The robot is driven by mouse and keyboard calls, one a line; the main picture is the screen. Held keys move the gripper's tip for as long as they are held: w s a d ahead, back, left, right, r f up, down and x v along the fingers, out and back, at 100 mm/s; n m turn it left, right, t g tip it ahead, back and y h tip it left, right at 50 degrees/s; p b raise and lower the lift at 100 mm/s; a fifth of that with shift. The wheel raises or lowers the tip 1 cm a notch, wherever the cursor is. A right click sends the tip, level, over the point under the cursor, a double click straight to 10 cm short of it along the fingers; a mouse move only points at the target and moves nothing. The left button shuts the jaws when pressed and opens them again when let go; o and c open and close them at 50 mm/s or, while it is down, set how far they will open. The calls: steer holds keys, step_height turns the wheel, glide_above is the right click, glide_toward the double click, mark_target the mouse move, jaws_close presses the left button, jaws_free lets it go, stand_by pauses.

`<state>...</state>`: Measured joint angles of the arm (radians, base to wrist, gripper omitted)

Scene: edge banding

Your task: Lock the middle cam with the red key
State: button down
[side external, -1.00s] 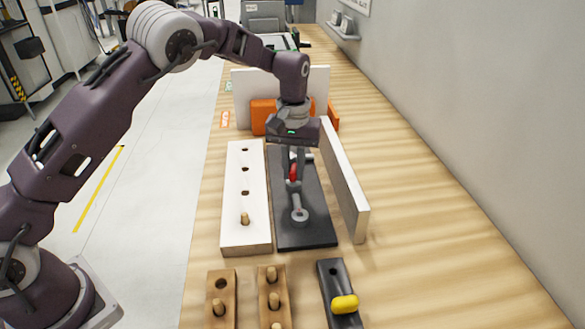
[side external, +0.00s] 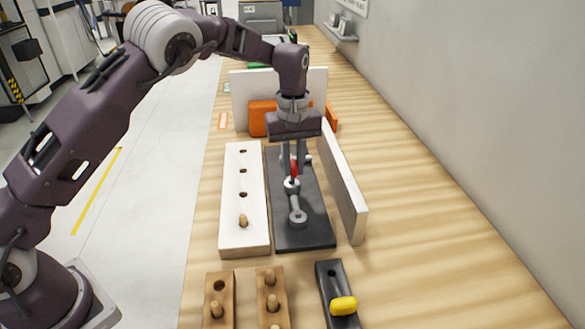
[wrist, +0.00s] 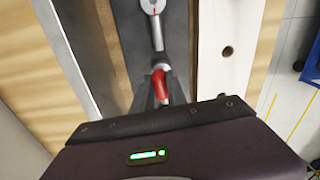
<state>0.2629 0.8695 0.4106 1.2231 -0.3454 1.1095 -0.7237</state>
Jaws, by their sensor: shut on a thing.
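The red key (side external: 293,168) is between the fingers of my gripper (side external: 293,172), which is shut on it over the dark plate (side external: 312,234). Its red part also shows between the fingers in the wrist view (wrist: 160,84). A grey round cam (side external: 298,220) sits on the near part of the plate. A grey bar runs from it toward a pale round piece (side external: 291,186) just below the key. The wrist view shows a metal rod from the key area to a round disc (wrist: 152,5) with a red mark. I cannot tell whether the key is seated; the fingers hide the far part.
A white board (side external: 243,180) with holes and one peg (side external: 243,220) lies left of the plate. A white upright panel (side external: 343,185) stands close on its right. An orange block (side external: 262,118) is behind. In front are peg blocks (side external: 220,283) and a yellow piece (side external: 343,305) on a dark block.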

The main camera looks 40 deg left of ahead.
steer(key=shift+r, duration=2.2)
